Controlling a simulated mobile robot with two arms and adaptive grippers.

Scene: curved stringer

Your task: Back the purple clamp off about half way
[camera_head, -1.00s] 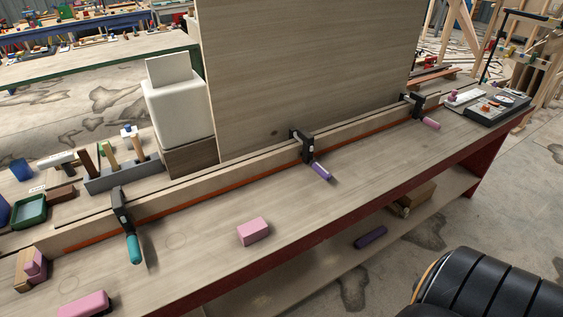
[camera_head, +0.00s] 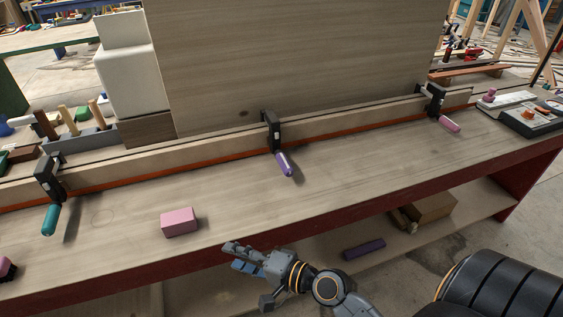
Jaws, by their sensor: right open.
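The purple-handled clamp (camera_head: 284,163) is the middle one of three along the long curved wooden strip (camera_head: 215,144) on the bench. Its black head grips the strip and its handle points down toward the front. A teal-handled clamp (camera_head: 49,219) is at the left and a pink-handled clamp (camera_head: 449,124) at the right. My right gripper (camera_head: 235,257) is open and empty at the bench's front edge, below and left of the purple handle and well apart from it. My left gripper is not in view.
A pink block (camera_head: 179,222) lies on the bench (camera_head: 345,185) left of the purple clamp. A tall wooden panel (camera_head: 300,60) stands behind the strip. A purple cylinder (camera_head: 364,249) and a cardboard box (camera_head: 430,206) lie on the lower shelf. The bench top around the purple handle is clear.

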